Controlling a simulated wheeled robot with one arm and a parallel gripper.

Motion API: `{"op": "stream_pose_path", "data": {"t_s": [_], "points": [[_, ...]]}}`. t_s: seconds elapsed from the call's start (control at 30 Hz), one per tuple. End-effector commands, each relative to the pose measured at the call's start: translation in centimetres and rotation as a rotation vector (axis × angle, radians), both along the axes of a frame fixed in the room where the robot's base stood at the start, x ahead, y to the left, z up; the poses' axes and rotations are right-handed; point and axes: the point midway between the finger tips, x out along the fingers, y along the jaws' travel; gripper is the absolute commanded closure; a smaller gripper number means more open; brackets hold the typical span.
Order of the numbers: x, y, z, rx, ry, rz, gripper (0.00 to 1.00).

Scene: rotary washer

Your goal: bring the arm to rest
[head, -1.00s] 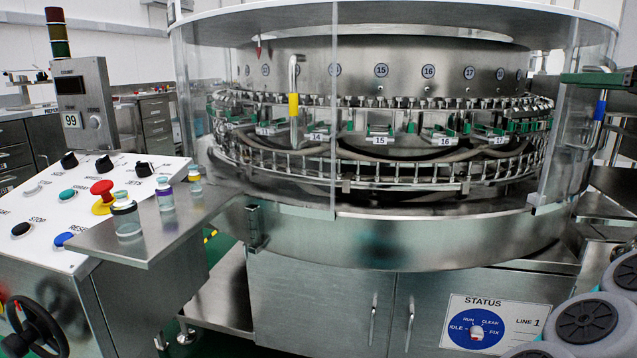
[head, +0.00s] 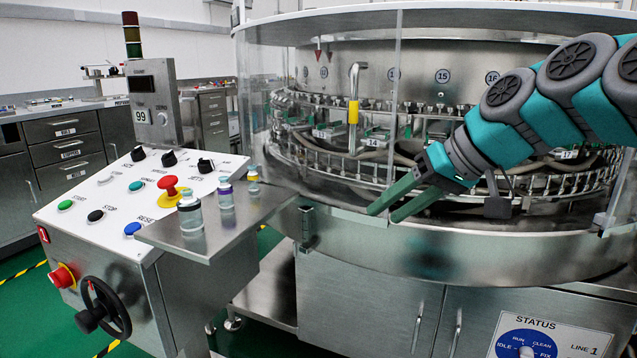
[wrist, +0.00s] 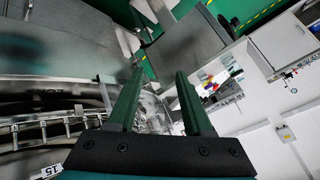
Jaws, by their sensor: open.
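My gripper (head: 392,203) is in the head view, in front of the rotary washer (head: 440,240), its two green fingers apart and pointing down and left. Nothing is between the fingers. The arm comes in from the right edge and hides part of the washer's right side. In the wrist view the open fingers (wrist: 158,100) also show, with the washer's curved steel body at left and the control panel beyond them at right.
A steel side shelf (head: 215,222) with several small vials juts out left of the gripper. The control console (head: 120,200) with buttons, a red emergency stop (head: 168,188) and a black handwheel (head: 105,308) stands at left. Open green floor (head: 30,300) lies at far left.

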Motion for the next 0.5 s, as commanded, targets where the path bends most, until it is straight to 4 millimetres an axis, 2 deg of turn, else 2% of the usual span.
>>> {"op": "stream_pose_path", "data": {"t_s": [0.03, 0.1, 0.2, 0.37, 0.5], "points": [[-1.6, 1.1, -2.0, -0.04, 0.053, 0.005, 0.49], [-3.6, 2.2, -4.7, -0.088, 0.116, 0.0, 0.49], [-6.8, 3.0, -8.9, -0.167, 0.211, -0.013, 0.49], [-12.4, 2.7, -15.4, -0.298, 0.356, -0.056, 0.49], [-17.9, 1.1, -20.6, -0.411, 0.474, -0.109, 0.49]]}}
